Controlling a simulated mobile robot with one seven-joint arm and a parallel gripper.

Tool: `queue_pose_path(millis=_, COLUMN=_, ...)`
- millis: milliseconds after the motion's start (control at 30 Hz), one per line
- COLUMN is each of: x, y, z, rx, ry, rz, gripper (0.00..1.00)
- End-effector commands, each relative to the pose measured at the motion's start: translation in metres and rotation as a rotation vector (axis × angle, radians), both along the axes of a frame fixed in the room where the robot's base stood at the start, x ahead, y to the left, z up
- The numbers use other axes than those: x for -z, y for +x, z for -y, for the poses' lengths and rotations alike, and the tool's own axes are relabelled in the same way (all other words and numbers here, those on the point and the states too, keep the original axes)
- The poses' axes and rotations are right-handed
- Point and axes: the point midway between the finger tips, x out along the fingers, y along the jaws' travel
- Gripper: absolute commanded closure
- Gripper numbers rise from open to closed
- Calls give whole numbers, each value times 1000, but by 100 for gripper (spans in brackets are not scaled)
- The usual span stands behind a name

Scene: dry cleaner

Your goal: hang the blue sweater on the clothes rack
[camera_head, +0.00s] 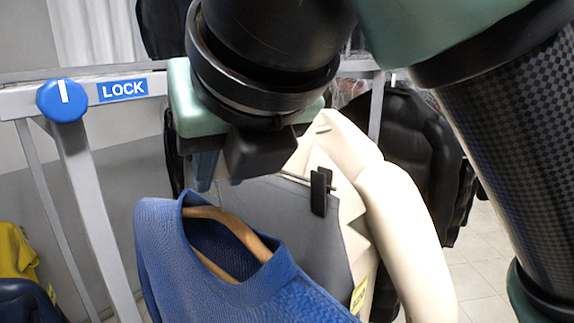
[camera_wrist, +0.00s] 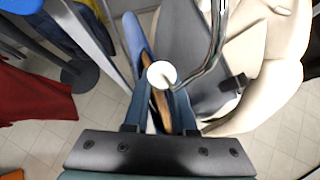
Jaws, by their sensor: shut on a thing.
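The blue sweater (camera_head: 225,285) hangs on a wooden hanger (camera_head: 235,228) below my gripper (camera_head: 206,172) in the head view. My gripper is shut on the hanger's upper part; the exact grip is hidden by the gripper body. In the wrist view, the wooden hanger (camera_wrist: 158,106) shows between my fingers (camera_wrist: 158,118), with a strip of the sweater (camera_wrist: 135,45) beyond. The clothes rack's grey frame (camera_head: 85,190) stands at the left, with its top rail behind my gripper.
A grey garment (camera_head: 290,215) on a clip hanger and a cream padded coat (camera_head: 405,230) hang close to the sweater. A blue knob (camera_head: 62,100) sits beside a LOCK label. Dark jackets (camera_head: 415,150) hang behind. A red cloth (camera_wrist: 30,95) is at the left.

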Motion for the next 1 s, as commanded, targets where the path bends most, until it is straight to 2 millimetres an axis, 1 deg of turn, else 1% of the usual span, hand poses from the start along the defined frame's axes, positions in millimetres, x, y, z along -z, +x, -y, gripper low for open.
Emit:
queue_pose_path(millis=600, x=-1, y=26, z=-34, rx=-1, ry=2, rz=2, gripper=100)
queue_pose_path(millis=1000, x=-1, y=26, z=-33, rx=1, ry=3, rz=3, gripper=100)
